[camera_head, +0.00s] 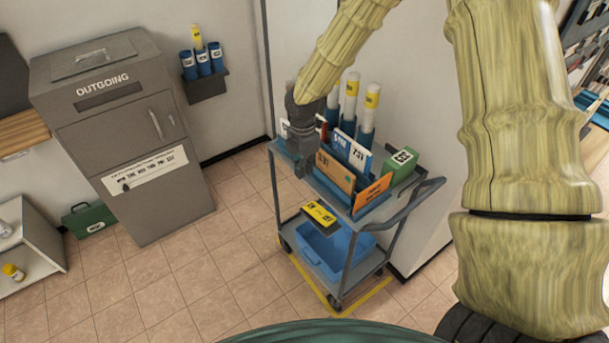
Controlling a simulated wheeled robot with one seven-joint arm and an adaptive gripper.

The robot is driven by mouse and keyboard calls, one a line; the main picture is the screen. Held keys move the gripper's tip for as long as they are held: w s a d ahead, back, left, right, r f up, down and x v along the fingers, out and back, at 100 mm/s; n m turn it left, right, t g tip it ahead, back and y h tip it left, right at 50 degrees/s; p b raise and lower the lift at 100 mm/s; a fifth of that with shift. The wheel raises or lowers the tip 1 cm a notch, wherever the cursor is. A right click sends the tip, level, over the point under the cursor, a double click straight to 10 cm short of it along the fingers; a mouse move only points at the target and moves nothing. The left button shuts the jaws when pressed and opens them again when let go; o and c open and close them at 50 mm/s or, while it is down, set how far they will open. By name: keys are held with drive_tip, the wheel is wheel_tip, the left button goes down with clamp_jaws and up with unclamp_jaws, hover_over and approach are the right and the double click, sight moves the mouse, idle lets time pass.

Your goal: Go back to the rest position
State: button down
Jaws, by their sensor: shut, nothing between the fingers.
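My gripper (302,171) points down beside the left end of the grey cart's (405,208) top shelf. Its fingers look closed, and I see nothing held between them. My arm comes down from the top of the picture, and a large part of it fills the right side. The top shelf holds upright envelopes and parcels, among them a brown one (335,171) and an orange one (372,193), and a green box (402,165). The gripper overlaps the packages at the left end in this view, so I cannot tell if it touches them.
A blue bin (335,250) sits on the lower shelf. A grey OUTGOING mailbox (125,130) stands left, with a green case (89,219) beside it. The tiled floor (215,262) between mailbox and cart is clear.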

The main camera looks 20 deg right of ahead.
idle(0.5)
drive_tip(key=s+a+f+m+y+b, duration=0.1)
drive_tip(key=s+a+f+m, duration=0.35)
drive_tip(key=s+f, duration=0.45)
drive_tip(key=s+a+f+m+y, duration=0.1)
drive_tip(key=s+a+f+m, duration=0.4)
drive_tip(key=s+f, duration=0.5)
drive_tip(key=s+d+f+m+h, duration=0.1)
drive_tip(key=s+d+f+m, duration=0.1)
drive_tip(key=s+m, duration=0.4)
drive_tip(key=s+d+f+m+b, duration=0.1)
drive_tip(key=s+f+m, duration=0.3)
drive_tip(key=s, duration=0.7)
drive_tip(key=shift+s+d+m+h, duration=0.2)
drive_tip(key=shift+d+m+h, duration=0.3)
drive_tip(key=shift+m, duration=0.35)
drive_tip(key=shift+f, duration=0.1)
